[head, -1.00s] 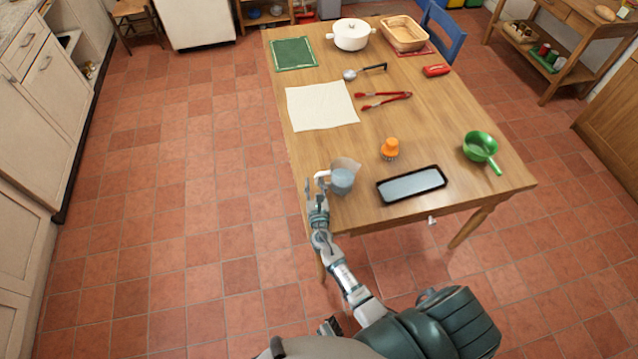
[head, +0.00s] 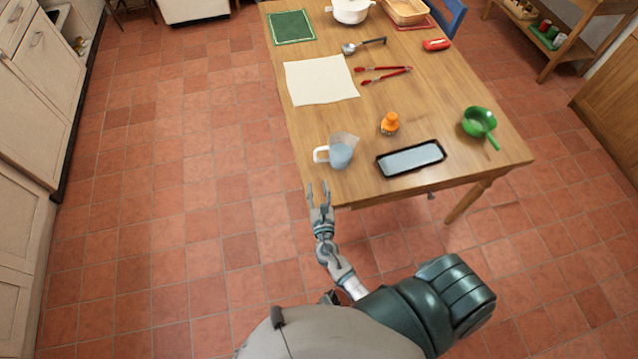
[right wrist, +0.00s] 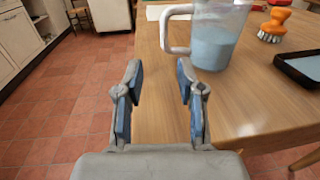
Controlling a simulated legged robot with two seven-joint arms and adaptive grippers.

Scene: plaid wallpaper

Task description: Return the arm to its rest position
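My right gripper (head: 319,190) is open and empty, just off the near-left edge of the wooden table. In the right wrist view its two blue-padded fingers (right wrist: 160,85) stand apart with nothing between them. A clear measuring jug (head: 341,152) with a white handle and bluish contents stands upright on the table beyond the fingertips. The jug also shows in the right wrist view (right wrist: 213,40), apart from the fingers, its handle toward the left. My left gripper is not in view.
The table (head: 440,110) holds an orange-handled brush (head: 390,123), a black-rimmed tray (head: 411,158), a green pan (head: 479,123), red tongs (head: 385,75), a ladle (head: 362,45), a white cloth (head: 320,80) and a green mat (head: 291,27). The tiled floor at left is clear.

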